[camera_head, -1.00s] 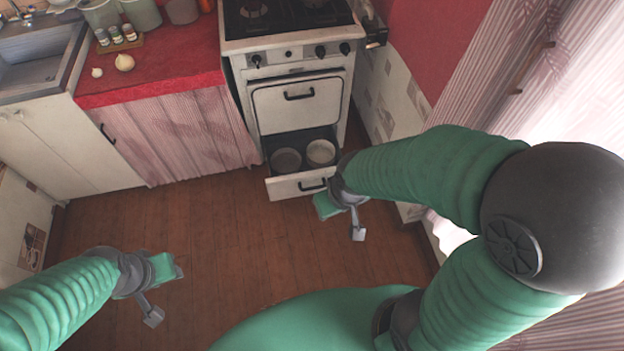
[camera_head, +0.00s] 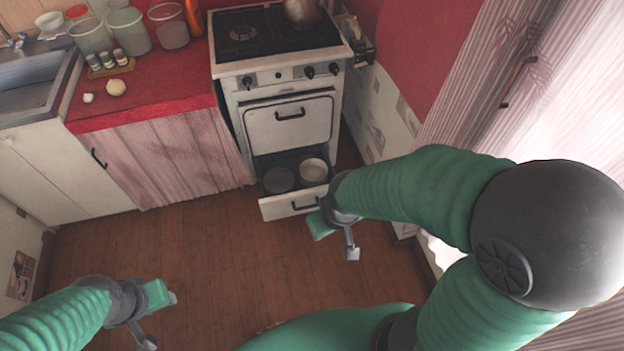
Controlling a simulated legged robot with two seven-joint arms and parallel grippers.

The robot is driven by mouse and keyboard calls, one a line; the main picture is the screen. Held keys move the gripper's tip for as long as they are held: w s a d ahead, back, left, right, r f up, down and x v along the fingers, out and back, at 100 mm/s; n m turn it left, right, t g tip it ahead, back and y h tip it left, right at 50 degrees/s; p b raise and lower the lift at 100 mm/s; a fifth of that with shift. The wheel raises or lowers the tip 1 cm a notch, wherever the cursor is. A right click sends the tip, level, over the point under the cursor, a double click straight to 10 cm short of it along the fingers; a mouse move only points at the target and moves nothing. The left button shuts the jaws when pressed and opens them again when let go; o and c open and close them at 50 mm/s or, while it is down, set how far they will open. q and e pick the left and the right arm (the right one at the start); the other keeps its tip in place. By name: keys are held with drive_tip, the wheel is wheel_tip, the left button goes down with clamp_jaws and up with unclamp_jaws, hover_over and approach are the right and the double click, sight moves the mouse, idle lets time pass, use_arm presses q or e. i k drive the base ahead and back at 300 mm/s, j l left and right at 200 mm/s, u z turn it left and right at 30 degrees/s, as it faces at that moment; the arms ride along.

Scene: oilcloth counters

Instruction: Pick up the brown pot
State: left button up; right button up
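A brownish metal pot (camera_head: 302,11) stands on the back right of the stove top, cut off by the top edge of the view. My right gripper (camera_head: 337,240) is open and empty, low in front of the stove beside the open drawer, well below the pot. My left gripper (camera_head: 160,318) is open and empty above the floor at the lower left, far from the stove.
The stove (camera_head: 290,118) has its bottom drawer (camera_head: 293,205) pulled out, with a dark pan (camera_head: 278,180) and a pale pan (camera_head: 314,170) inside. A red counter (camera_head: 150,98) with jars and onions adjoins it. The wooden floor (camera_head: 220,245) is clear.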

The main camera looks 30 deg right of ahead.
sight(313, 173)
drive_tip(key=i+l+z, duration=0.25)
drive_tip(key=i+l, duration=0.15)
drive_tip(key=i+l+z, duration=0.2)
drive_tip(key=i, duration=0.25)
drive_tip(key=i+l+z, duration=0.25)
drive_tip(key=i, duration=0.25)
drive_tip(key=i+l+z, duration=0.2)
drive_tip(key=i, duration=0.25)
